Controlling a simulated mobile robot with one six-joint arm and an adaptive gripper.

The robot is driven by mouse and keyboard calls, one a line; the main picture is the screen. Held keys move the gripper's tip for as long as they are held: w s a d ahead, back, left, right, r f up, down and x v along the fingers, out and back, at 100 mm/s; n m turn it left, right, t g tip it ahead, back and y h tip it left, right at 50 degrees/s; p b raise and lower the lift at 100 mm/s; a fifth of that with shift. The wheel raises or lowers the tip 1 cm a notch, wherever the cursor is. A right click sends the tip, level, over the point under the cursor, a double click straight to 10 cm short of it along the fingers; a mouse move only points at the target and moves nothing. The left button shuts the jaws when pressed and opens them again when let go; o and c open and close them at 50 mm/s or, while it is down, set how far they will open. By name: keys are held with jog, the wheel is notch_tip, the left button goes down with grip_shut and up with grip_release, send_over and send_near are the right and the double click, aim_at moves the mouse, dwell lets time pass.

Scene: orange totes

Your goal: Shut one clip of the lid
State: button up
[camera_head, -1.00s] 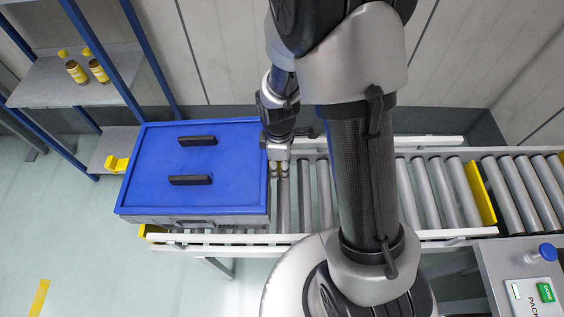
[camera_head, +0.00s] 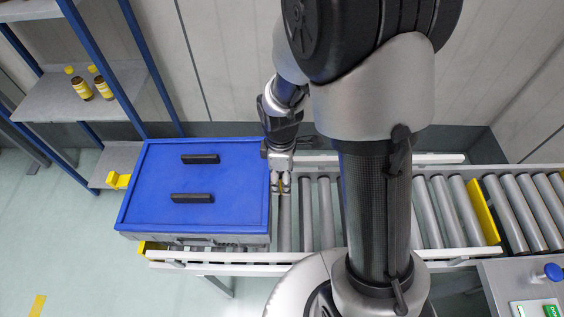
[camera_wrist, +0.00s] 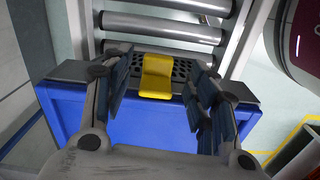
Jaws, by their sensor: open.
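The blue lid (camera_head: 193,180) with two black handles lies on the grey tote (camera_head: 225,240) on the conveyor. Its blue surface also shows in the wrist view (camera_wrist: 155,122), beside a dark perforated edge. A yellow clip (camera_wrist: 156,77) stands out from that edge, away from the lid. Another yellow clip (camera_head: 118,180) sticks out at the tote's left side. My gripper (camera_head: 280,185) points down at the tote's right edge. In the wrist view my gripper (camera_wrist: 160,95) is open and empty, its fingers on either side of the yellow clip. I cannot tell if they touch it.
Conveyor rollers (camera_head: 325,215) run right from the tote, with a yellow stop (camera_head: 483,212) farther along. A shelf rack (camera_head: 65,95) with two yellow-capped bottles stands at the left. A panel with a blue button (camera_head: 552,272) is at lower right.

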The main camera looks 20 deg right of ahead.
notch_tip(320, 180, up, 8)
jog(key=shift+r, duration=0.2)
jog(key=shift+a, duration=0.15)
dwell(0.4)
